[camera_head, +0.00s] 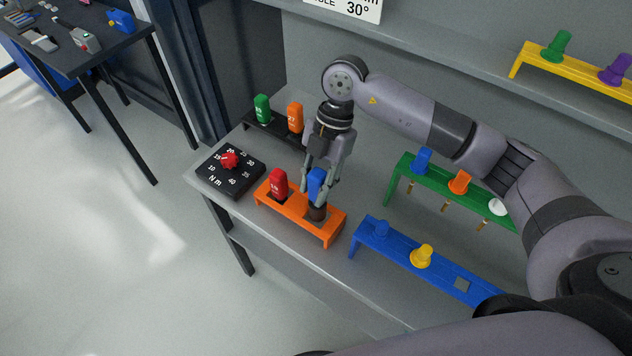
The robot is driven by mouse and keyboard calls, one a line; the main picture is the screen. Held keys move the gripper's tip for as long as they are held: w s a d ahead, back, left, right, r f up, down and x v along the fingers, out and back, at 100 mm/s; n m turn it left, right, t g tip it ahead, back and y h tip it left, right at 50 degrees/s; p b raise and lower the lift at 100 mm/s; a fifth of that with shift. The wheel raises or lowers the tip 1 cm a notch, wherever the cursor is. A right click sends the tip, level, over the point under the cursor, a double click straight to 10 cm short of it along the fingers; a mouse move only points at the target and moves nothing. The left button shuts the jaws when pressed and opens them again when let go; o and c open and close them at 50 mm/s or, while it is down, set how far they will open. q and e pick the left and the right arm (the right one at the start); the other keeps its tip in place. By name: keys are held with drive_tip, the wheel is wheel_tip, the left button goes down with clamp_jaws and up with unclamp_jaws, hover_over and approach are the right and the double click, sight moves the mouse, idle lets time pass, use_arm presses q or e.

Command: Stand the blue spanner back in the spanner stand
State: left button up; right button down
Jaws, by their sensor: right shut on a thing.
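A blue spanner (316,184) is upright between the fingers of my right gripper (319,190), which is shut on it. Its lower end is over the right part of an orange stand (290,215), at a dark brown round piece (316,212). I cannot tell how far it sits in the stand. A red spanner (279,184) stands upright in the left part of the same stand. My left gripper is not in view.
Behind is a black stand (259,124) with green (262,108) and orange (295,116) pieces. A black dial board (228,183) lies left. A green rack (404,162) and a blue rack (394,258) stand to the right. A yellow rack (540,53) is on the upper shelf.

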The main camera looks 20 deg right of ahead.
sight(316, 176)
drive_tip(key=shift+f+b, duration=1.65)
drive_tip(key=shift+f, duration=1.05)
drive_tip(key=c, duration=1.2)
unclamp_jaws()
drive_tip(key=shift+r, duration=0.15)
wheel_tip(316, 176, up, 9)
drive_tip(key=p, duration=0.7)
drive_tip(key=shift+s, duration=0.1)
